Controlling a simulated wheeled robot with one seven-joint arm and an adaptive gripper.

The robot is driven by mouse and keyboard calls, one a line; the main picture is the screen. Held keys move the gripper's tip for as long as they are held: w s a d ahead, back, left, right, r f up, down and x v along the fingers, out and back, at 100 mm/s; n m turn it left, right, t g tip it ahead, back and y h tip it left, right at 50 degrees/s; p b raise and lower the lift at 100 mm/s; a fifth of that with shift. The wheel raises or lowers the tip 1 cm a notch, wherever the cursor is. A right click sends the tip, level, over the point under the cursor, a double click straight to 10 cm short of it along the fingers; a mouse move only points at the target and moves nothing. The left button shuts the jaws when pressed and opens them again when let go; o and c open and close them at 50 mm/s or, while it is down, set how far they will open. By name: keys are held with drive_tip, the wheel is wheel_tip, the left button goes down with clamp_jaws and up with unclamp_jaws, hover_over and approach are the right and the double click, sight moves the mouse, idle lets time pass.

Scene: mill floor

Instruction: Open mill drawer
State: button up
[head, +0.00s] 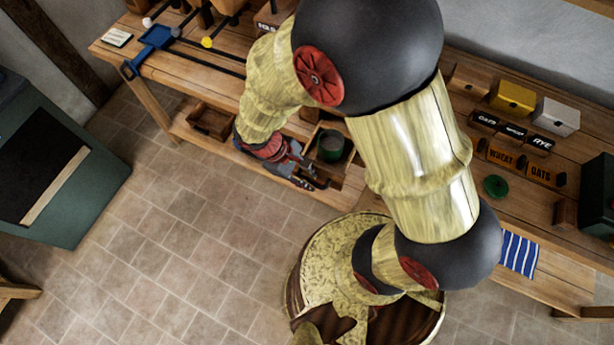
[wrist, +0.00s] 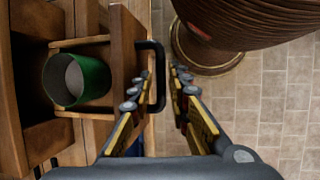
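The wooden mill drawer stands partly out from under the bench, its inside showing in the wrist view, where its front panel (wrist: 124,62) faces my gripper. A green cup (wrist: 78,80) sits inside it; the cup also shows in the head view (head: 331,145). The black bar handle (wrist: 160,78) is on the drawer front. My gripper (wrist: 161,75) is open around the handle bar, with the left finger on the drawer side and the right finger outside. A small gap shows between the bar and the right finger. In the head view my gripper (head: 308,172) is at the drawer front.
An open wooden box (head: 211,121) is on the lower shelf to the left. Labelled blocks, a green round lid (head: 495,186) and a striped cloth (head: 518,253) lie on the bench at right. A green cabinet (head: 85,205) stands at left.

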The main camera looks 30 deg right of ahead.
drive_tip(key=v, duration=1.2)
idle(0.4)
drive_tip(key=s+d+r+m+t+y+b, duration=0.1)
drive_tip(key=s+d+r+m+t+y, duration=0.1)
drive_tip(key=r, duration=0.6)
drive_tip(key=s+d+r+m+t+y+b, duration=0.1)
drive_tip(key=d+r+m+t, duration=0.3)
drive_tip(key=r, duration=0.4)
drive_tip(key=shift+s+d+r+m+t+y, duration=0.3)
drive_tip(key=shift+s+m+t+y, duration=0.4)
drive_tip(key=shift+s+t, duration=0.25)
